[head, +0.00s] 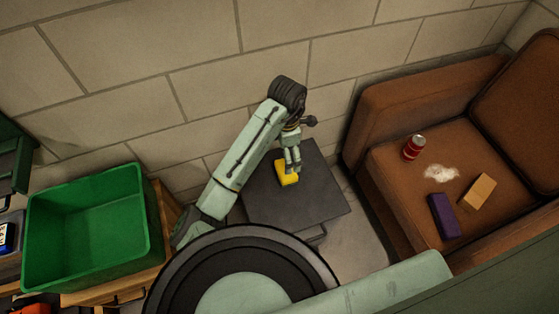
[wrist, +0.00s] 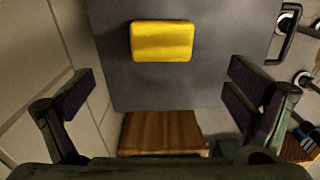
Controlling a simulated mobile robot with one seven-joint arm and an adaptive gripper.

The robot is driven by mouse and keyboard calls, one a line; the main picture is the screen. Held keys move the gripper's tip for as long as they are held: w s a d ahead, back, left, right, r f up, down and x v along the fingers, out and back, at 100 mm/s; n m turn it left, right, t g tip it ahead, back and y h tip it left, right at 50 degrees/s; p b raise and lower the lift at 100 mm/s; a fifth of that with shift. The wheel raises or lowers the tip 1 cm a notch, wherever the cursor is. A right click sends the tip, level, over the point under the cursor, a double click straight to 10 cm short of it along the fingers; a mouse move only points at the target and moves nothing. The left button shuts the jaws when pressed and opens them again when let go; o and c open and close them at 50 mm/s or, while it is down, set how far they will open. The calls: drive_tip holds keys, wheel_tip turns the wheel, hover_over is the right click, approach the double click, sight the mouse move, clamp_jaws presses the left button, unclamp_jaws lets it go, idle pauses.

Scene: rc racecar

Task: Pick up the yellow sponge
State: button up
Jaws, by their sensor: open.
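The yellow sponge (head: 288,180) lies on the dark grey top of a small cabinet (head: 318,205) against the wall. In the wrist view the sponge (wrist: 162,41) lies flat, beyond the space between the fingers and toward the top of the picture. My gripper (head: 291,163) points down at the sponge and overlaps its upper part in the head view. In the wrist view my gripper (wrist: 158,88) is open and empty, its fingers wide apart on either side. I cannot tell the exact height of the fingertips above the sponge.
A green bin (head: 95,228) stands at the left. A brown armchair (head: 415,180) at the right holds a red can (head: 414,148), a purple block (head: 443,216) and a tan block (head: 480,191). The brick wall is close behind the cabinet. The cabinet top around the sponge is clear.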

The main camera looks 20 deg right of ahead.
drive_tip(key=f+b, duration=0.2)
drive_tip(key=f, duration=0.3)
drive_tip(key=shift+s+b, duration=0.2)
drive_tip(key=shift+b, duration=0.1)
drive_tip(key=shift+d+f, duration=0.15)
drive_tip(key=shift+f, duration=2.5)
drive_tip(key=shift+c, duration=0.2)
drive_tip(key=c, duration=1)
drive_tip(key=shift+r, duration=0.1)
drive_tip(key=shift+r, duration=1.75)
drive_tip(key=s+a, duration=0.2)
drive_tip(key=s, duration=0.2)
drive_tip(key=s+a+r, duration=0.1)
drive_tip(key=s+a, duration=0.2)
drive_tip(key=s, duration=0.2)
drive_tip(key=s+a, duration=0.2)
drive_tip(key=s, duration=0.3)
drive_tip(key=shift+a+r+p, duration=0.2)
drive_tip(key=shift+a+p, duration=0.1)
drive_tip(key=shift+p, duration=0.05)
